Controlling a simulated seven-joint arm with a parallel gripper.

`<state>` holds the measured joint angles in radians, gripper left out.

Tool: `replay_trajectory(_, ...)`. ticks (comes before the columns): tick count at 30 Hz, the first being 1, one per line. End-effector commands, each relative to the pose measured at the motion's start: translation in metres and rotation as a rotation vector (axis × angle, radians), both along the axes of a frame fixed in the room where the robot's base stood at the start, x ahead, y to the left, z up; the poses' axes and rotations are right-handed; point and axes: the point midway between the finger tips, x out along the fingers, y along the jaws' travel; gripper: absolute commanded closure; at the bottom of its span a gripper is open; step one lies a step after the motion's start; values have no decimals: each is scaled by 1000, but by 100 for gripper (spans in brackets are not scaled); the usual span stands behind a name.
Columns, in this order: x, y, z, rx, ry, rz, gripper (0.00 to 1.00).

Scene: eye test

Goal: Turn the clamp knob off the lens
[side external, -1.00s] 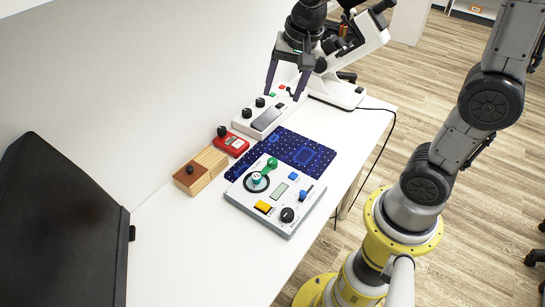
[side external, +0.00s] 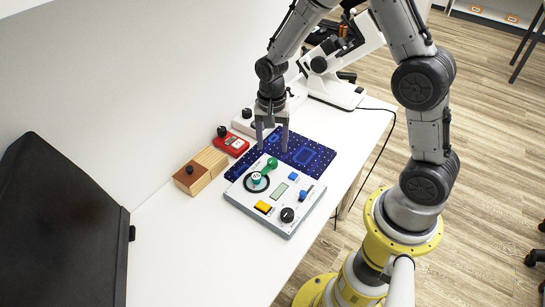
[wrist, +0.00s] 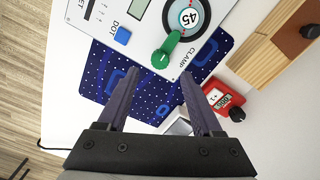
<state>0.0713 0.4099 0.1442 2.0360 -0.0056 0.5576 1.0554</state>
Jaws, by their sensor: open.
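The green clamp knob (side external: 270,164) is on the pale control panel (side external: 238,194). In the wrist view the clamp knob (wrist: 161,59) has a round end and an arm that reaches over the edge of the lens's dark ring. The lens (side external: 256,182) is a round dial; in the wrist view the lens (wrist: 190,17) reads 45. My gripper (side external: 272,150) is open and empty, pointing down at the panel's far edge, close to the clamp knob. In the wrist view my gripper (wrist: 160,74) has the knob just beyond and between its fingertips. I cannot tell its exact height.
A dark blue dotted mat (side external: 318,158) lies behind the panel. A red meter (side external: 231,145), a wooden block (side external: 208,162) and a white knobbed box (side external: 241,122) stand nearby. A white microscope (side external: 335,90) is at the back.

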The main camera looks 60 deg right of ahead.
Motion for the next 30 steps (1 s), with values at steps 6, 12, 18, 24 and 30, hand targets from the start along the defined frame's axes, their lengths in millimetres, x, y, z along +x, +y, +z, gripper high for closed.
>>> replay_trajectory(6, -1, 0, -38, 0, 4, 0, 33)
replay_trajectory(12, -1, 0, -57, 0, 1, 0, 33)
replay_trajectory(18, 0, 0, -61, 0, -1, 0, 33)
replay_trajectory(24, 0, 0, -60, 0, -1, 0, 40)
replay_trajectory(30, 0, 0, -60, 0, -1, 0, 76)
